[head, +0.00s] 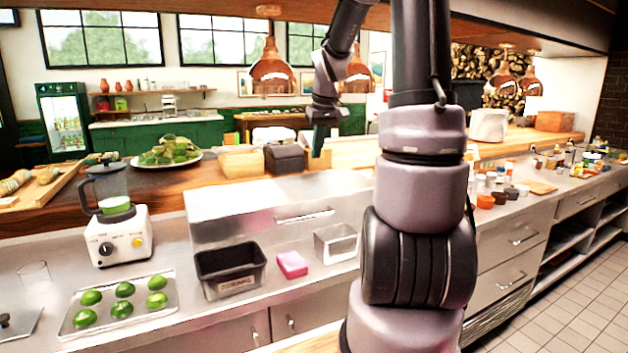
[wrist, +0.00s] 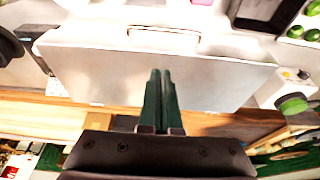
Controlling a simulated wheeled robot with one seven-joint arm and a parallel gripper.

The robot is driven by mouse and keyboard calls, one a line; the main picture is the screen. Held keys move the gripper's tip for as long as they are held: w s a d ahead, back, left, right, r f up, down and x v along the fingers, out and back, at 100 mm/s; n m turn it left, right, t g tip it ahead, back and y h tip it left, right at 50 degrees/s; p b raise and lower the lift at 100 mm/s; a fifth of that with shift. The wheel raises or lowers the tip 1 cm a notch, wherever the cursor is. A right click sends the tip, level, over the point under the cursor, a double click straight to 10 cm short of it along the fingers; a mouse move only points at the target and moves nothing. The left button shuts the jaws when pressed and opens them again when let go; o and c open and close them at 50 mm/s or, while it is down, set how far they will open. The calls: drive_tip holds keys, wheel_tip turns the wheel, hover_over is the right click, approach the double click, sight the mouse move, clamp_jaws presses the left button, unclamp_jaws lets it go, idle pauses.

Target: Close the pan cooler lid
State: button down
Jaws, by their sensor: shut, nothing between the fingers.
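The pan cooler (head: 215,236) is a wide stainless steel box on the steel counter, against the raised wooden ledge. Its lid (head: 250,197) is a pale metal panel with a bar handle (head: 305,216) toward the front. No open gap into the cooler shows; I cannot tell whether the lid is fully down. In the wrist view the lid (wrist: 215,80) fills the middle, with the handle (wrist: 163,33) near the top. My gripper (head: 318,152) is shut and empty, pointing down above the ledge behind the cooler. Its green fingertips (wrist: 160,75) overlap the lid in the wrist view; contact is unclear.
A black bin (head: 230,270), pink sponge (head: 292,264) and steel pan (head: 337,243) stand before the cooler. A blender (head: 122,222) and lime tray (head: 120,305) are left. A dark block (head: 285,158) and wooden box (head: 240,163) sit on the ledge near my gripper.

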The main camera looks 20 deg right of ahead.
drive_tip(key=x, duration=1)
drive_tip(key=shift+f, duration=0.15)
drive_tip(key=shift+w, duration=0.1)
